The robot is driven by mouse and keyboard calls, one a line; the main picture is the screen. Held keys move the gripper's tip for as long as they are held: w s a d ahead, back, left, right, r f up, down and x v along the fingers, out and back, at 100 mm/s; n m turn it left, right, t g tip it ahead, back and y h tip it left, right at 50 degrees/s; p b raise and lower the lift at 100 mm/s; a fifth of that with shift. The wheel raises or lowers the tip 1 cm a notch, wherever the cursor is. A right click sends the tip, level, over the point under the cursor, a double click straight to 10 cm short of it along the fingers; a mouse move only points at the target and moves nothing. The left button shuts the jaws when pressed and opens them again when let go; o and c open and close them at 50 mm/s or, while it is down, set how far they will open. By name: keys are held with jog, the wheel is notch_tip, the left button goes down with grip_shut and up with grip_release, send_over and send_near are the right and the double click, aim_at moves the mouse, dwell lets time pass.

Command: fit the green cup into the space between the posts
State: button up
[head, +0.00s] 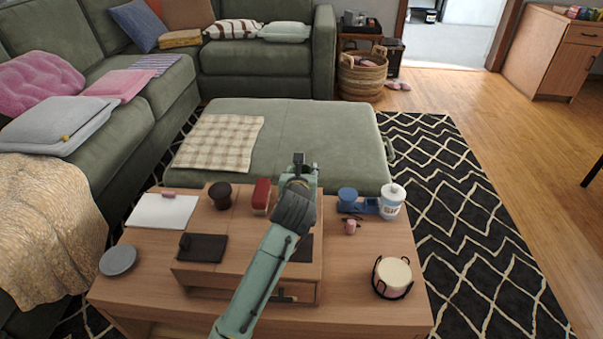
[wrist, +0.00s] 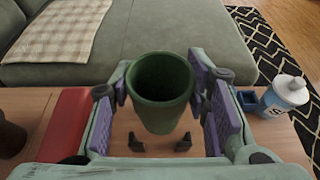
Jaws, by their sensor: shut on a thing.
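My gripper (head: 300,170) is over the far side of the wooden coffee table (head: 375,315). In the wrist view its purple-padded fingers (wrist: 165,105) are on either side of the green cup (wrist: 161,92), shut on it. The cup looks upright, with its open mouth toward the camera. Two short black posts (wrist: 135,142) (wrist: 184,143) show on the wood below the cup, one toward each side, with a gap between them. The cup's base seems above or beyond them; its exact height is unclear. In the head view my arm hides the cup and the posts.
A red box (head: 262,195) and a dark cup (head: 220,195) stand left of my gripper. A white candle (head: 393,272) sits in a black holder. The green ottoman (head: 330,140) lies beyond the table.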

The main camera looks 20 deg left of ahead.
jog(key=shift+f+b, duration=1.35)
jog(key=shift+b, duration=1)
dwell(1.6)
jog(key=o, duration=1.2)
notch_tip(320, 180, up, 8)
jog(key=p, duration=0.4)
dwell(0.5)
dwell(0.3)
